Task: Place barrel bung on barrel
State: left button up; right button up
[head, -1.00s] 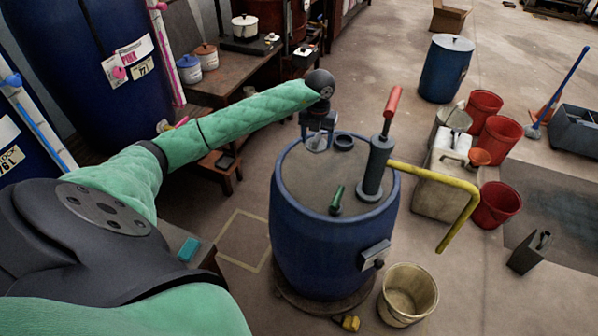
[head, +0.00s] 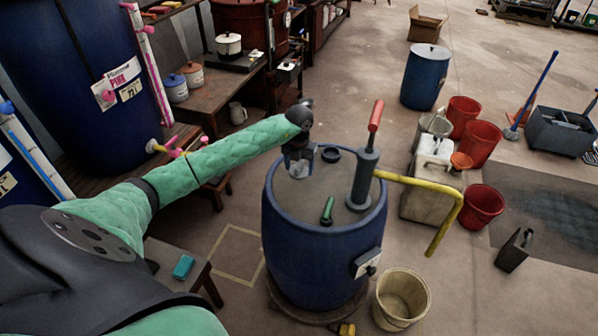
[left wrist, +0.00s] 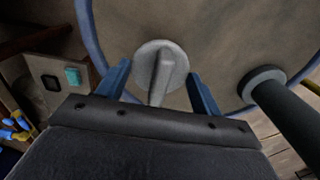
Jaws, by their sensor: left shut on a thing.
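The barrel (head: 318,255) is a blue drum with a flat grey-brown top. My left gripper (head: 298,163) is over the far left part of its top, pointing down. It is shut on the barrel bung (head: 299,171), a pale grey disc with a raised ridge. In the left wrist view the bung (left wrist: 160,68) shows between the two blue fingers (left wrist: 160,90), over the barrel top. I cannot tell whether its underside touches the top. A dark round ring (head: 331,155) on the top lies just right of the gripper. My right gripper is not in view.
A pump (head: 363,180) with a red handle and yellow spout stands on the barrel top, right of my gripper. A small green object (head: 327,210) lies in front. A beige bucket (head: 401,298) and red buckets stand on the floor to the right.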

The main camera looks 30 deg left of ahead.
aim_at(299, 173)
pick_arm(q)
jog(key=shift+s+f+p, duration=0.15)
jog(key=shift+f+p, duration=0.55)
jog(key=shift+f, duration=1.2)
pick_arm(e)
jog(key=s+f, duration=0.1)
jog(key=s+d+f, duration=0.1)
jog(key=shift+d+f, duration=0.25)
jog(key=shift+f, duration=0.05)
pick_arm(q)
jog(key=shift+f, duration=0.1)
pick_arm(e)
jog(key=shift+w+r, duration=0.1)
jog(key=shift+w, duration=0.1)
pick_arm(q)
jog(key=o, duration=1)
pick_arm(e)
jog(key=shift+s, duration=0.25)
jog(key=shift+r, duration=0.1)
